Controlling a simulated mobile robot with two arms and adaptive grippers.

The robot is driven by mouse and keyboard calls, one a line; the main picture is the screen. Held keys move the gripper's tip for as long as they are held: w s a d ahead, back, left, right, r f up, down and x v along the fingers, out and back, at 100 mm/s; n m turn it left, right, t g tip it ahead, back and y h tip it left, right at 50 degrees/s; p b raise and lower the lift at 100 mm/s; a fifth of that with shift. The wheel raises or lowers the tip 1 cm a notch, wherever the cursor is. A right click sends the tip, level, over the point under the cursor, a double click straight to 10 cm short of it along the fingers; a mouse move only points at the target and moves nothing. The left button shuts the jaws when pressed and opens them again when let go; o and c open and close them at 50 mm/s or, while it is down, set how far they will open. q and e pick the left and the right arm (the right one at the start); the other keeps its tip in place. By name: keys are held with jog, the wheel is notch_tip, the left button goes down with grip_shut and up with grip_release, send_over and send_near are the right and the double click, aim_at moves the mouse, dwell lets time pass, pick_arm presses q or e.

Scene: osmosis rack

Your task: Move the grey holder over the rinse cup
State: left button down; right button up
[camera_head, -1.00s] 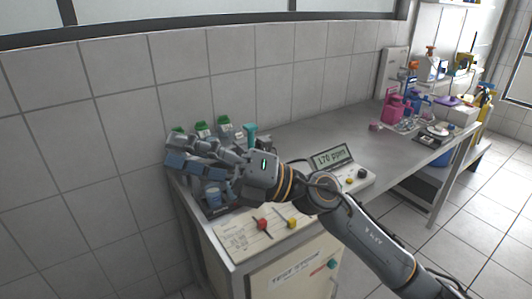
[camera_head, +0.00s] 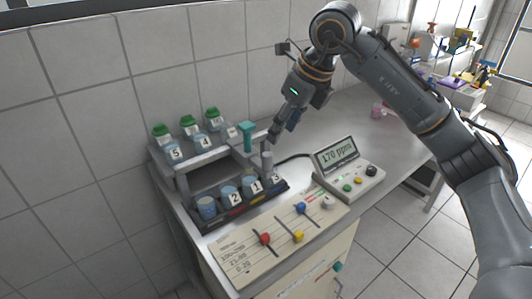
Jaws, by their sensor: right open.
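My right gripper (camera_head: 276,136) reaches down from the upper right. It is open, and its fingertips are near the right end of the rack. A small grey upright piece (camera_head: 267,160), which looks like the grey holder, stands just below the fingertips; I cannot tell whether they touch it. A teal handle (camera_head: 247,137) stands just left of it. In the dark front tray are cups: an unlabelled blue one (camera_head: 207,208) at the left end, then cup 2 (camera_head: 231,197) and cup 1 (camera_head: 252,186). I cannot tell which is the rinse cup. My left gripper is out of view.
Green-capped bottles (camera_head: 173,152) stand on the grey rack's upper shelf. A panel with coloured sliders (camera_head: 280,238) lies in front. A meter reading 170 ppm (camera_head: 336,154) stands to the right, with a dark cable behind it. The bench beyond is mostly clear.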

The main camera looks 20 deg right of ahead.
aim_at(268, 154)
jog(key=x, duration=0.4)
jog(key=shift+w+f+p, duration=0.1)
jog(key=shift+p, duration=0.2)
jog(key=shift+x, duration=1.15)
jog(key=p+x, duration=0.1)
jog(key=x, duration=0.2)
jog(key=shift+w+f, duration=0.15)
jog(key=shift+f, duration=0.1)
jog(key=shift+w+a+f, duration=0.15)
jog(key=shift+f, duration=0.15)
jog(key=shift+w+f, duration=0.15)
jog(key=shift+f, duration=0.15)
jog(key=shift+c, duration=1.1)
jog(key=c, duration=0.7)
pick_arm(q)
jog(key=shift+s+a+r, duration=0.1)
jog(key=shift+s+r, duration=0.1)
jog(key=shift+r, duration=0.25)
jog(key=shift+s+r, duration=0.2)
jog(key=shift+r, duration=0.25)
pick_arm(e)
grip_shut()
